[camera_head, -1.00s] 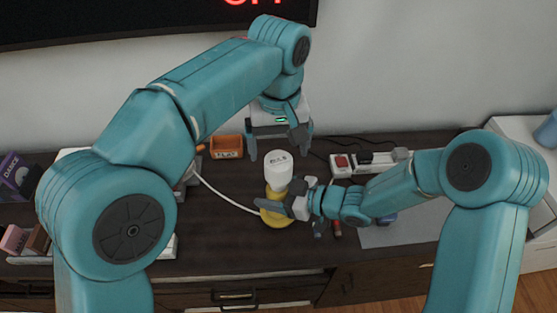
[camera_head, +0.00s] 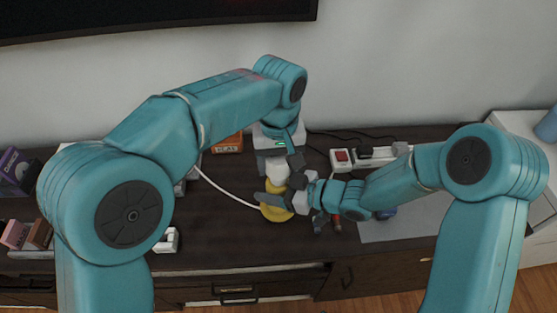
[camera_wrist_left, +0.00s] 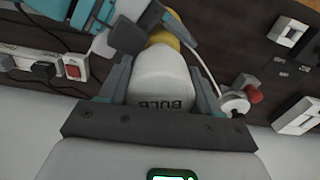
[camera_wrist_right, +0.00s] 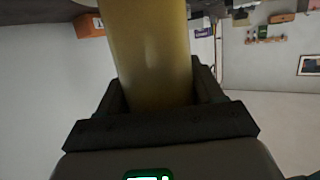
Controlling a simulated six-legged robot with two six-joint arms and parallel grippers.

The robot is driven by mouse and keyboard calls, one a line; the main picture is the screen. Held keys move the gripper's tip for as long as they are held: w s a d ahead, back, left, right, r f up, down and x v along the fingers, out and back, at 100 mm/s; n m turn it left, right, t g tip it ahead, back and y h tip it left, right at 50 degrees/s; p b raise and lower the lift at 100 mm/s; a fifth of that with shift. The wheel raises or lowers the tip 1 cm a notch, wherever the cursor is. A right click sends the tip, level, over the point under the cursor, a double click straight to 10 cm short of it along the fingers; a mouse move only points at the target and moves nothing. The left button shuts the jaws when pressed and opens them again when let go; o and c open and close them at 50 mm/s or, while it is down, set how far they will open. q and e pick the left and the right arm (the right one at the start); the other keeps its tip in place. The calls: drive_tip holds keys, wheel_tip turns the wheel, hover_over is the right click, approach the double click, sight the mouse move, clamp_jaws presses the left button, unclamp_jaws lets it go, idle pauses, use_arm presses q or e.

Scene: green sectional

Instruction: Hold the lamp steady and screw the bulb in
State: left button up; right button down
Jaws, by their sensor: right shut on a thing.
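The yellow lamp (camera_head: 275,213) stands on the dark cabinet top, its base partly hidden by my right gripper. My right gripper (camera_head: 282,194) is shut on the lamp's yellow stem, which fills the right wrist view between the fingers (camera_wrist_right: 150,55). The white bulb (camera_head: 277,174) is upright above the lamp; the joint between them is hidden. My left gripper (camera_head: 279,160) is over the bulb from above, its fingers open on either side of it. In the left wrist view the bulb (camera_wrist_left: 162,85), marked BULB, lies between the fingers, with a narrow gap on the left.
A white cord (camera_head: 226,189) runs left from the lamp. A power strip (camera_head: 370,157) with a red switch lies at the right rear. An orange box (camera_head: 228,143) stands behind, left. A grey mat (camera_head: 405,228) lies right.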

use_arm(q)
drive_tip(key=shift+c, duration=0.7)
drive_tip(key=m, duration=0.3)
drive_tip(key=shift+m, duration=0.4)
drive_tip(key=m, duration=0.4)
drive_tip(key=o, duration=1.2)
drive_tip(key=shift+r, duration=2.25)
drive_tip(key=shift+o, duration=0.2)
